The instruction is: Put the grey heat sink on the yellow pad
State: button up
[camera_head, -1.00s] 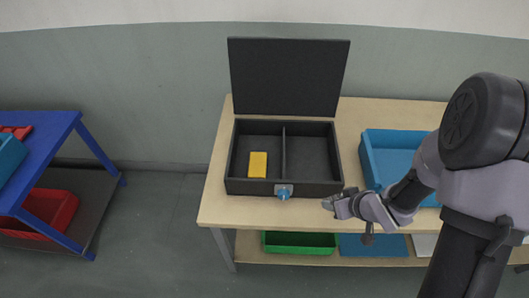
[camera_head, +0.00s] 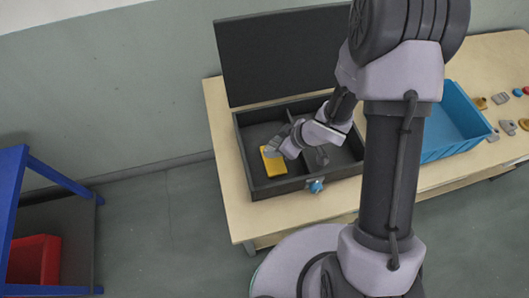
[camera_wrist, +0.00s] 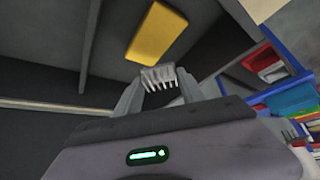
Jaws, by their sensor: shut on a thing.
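My gripper (camera_head: 280,150) is over the left compartment of the open dark box (camera_head: 290,187), at the yellow pad (camera_head: 272,166). In the wrist view my gripper (camera_wrist: 158,82) is shut on the grey finned heat sink (camera_wrist: 157,74). The yellow pad (camera_wrist: 157,32) shows just beyond the heat sink, apart from it in that picture. I cannot tell how high the heat sink is above the box floor. In the head view the gripper hides the heat sink and part of the pad.
The box lid (camera_head: 280,55) stands open at the back. A divider splits the box, and a blue knob (camera_head: 315,186) is on its front. A blue tray (camera_head: 452,122) stands to the right, with several small parts beyond it. A blue-framed cart (camera_head: 40,170) is at the left.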

aim_at(276, 160)
jog(key=f+b, duration=0.2)
jog(key=f, duration=0.4)
jog(key=shift+d, duration=0.2)
jog(key=shift+f, duration=0.2)
jog(key=o, duration=1.4)
jog(key=shift+a, duration=0.1)
jog(key=shift+r, duration=0.15)
